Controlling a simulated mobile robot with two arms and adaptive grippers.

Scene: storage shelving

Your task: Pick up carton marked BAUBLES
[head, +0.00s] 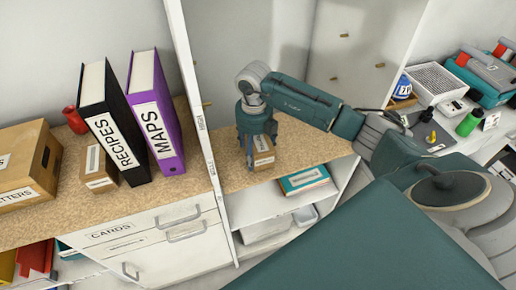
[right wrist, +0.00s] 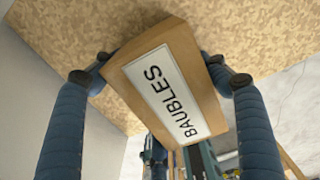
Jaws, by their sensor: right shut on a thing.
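The carton marked BAUBLES (right wrist: 168,88) is a small brown box with a white label, filling the middle of the right wrist view. My right gripper (right wrist: 165,72) is shut on it, with one dark finger against each side. In the head view the right gripper (head: 259,146) points down over the same carton (head: 264,158), at the cork-coloured shelf board (head: 310,150) right of the white upright panel. Part of the carton is hidden by the gripper. I cannot tell whether it touches the board. My left gripper is not in view.
Left of the upright panel (head: 205,140) stand a black RECIPES binder (head: 108,120), a purple MAPS binder (head: 155,115), a small carton (head: 101,168) and a larger box (head: 28,165). A teal book (head: 303,179) lies on the shelf below. The board right of the carton is clear.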

